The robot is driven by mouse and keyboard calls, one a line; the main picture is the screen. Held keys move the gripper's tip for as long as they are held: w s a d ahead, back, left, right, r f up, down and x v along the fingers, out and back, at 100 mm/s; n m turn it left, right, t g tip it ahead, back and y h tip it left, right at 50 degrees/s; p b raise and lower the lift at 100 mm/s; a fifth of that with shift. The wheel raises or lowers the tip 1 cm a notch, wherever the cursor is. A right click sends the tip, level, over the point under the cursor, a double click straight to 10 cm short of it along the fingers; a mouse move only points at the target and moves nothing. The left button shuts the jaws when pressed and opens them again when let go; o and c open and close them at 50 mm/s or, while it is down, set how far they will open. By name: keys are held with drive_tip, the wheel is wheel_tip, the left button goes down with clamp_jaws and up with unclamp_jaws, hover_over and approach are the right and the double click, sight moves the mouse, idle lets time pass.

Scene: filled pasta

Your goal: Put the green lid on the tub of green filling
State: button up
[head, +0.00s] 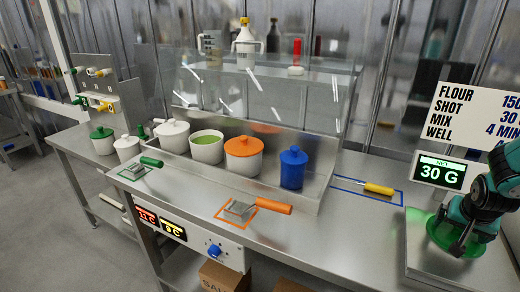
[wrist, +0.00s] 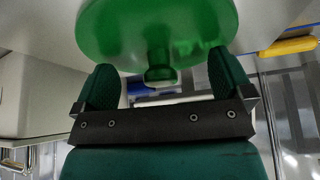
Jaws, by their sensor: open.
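The green lid (head: 440,236) is a round disc on a grey metal plate at the right of the head view. It fills the top of the wrist view (wrist: 110,30), with its knob (wrist: 160,75) between my fingers. My gripper (head: 464,232) is over the lid in the head view; in the wrist view my gripper (wrist: 164,78) is open, a finger on each side of the knob with gaps showing. The tub of green filling (head: 207,155) is a white, uncovered pot in the back row, its green filling (head: 206,139) visible.
Beside the tub stand a white-lidded pot (head: 172,138) and an orange-lidded pot (head: 243,160). A blue canister (head: 292,170) is further right. A glass shelf (head: 270,65) hangs above the row. A display (head: 440,172) reads 30 G. Counter between the yellow-handled tool (head: 378,189) and the orange-handled scraper (head: 273,206) is clear.

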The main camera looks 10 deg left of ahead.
drive_tip(key=shift+s+f, duration=0.2)
drive_tip(key=shift+f, duration=0.2)
drive_tip(key=c, duration=0.4)
drive_tip(key=shift+r, duration=0.25)
drive_tip(key=c, duration=0.4)
drive_tip(key=shift+r+p, duration=0.2)
drive_tip(key=shift+p, duration=0.2)
drive_tip(key=c, duration=1)
drive_tip(key=shift+w+r+p, duration=0.15)
drive_tip(key=shift+r+p, duration=1.25)
drive_tip(key=shift+r, duration=0.75)
clamp_jaws()
